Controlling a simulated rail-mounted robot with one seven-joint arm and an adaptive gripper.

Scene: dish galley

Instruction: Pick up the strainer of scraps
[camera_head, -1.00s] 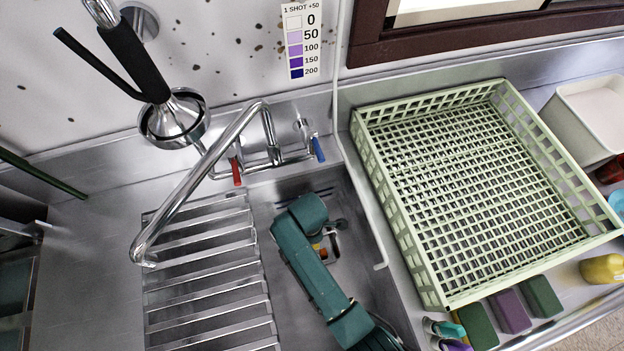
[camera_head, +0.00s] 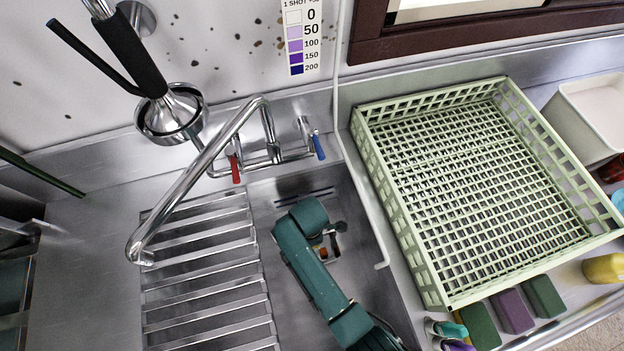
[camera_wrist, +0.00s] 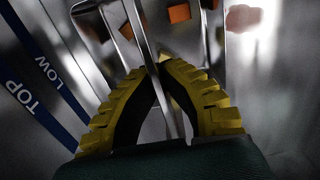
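The strainer (camera_wrist: 205,45) is a shiny metal piece with several orange scraps on or in it, at the top of the wrist view. A thin metal strip of it runs down between my yellow fingers. My gripper (camera_wrist: 165,70) is closed in on this strip, with the fingertips meeting at it. In the head view my green arm reaches down into the sink basin (camera_head: 285,215) and hides my fingers. A bit of metal and orange (camera_head: 323,253) shows beside my wrist, low in the basin; most of the strainer is hidden there.
A chrome faucet (camera_head: 180,195) arches over a slatted drainboard (camera_head: 205,275) left of the basin. A pale green dish rack (camera_head: 440,285) stands to the right, with sponges (camera_head: 512,311) in front. Blue "TOP" and "LOW" markings (camera_wrist: 45,75) show on a metal surface.

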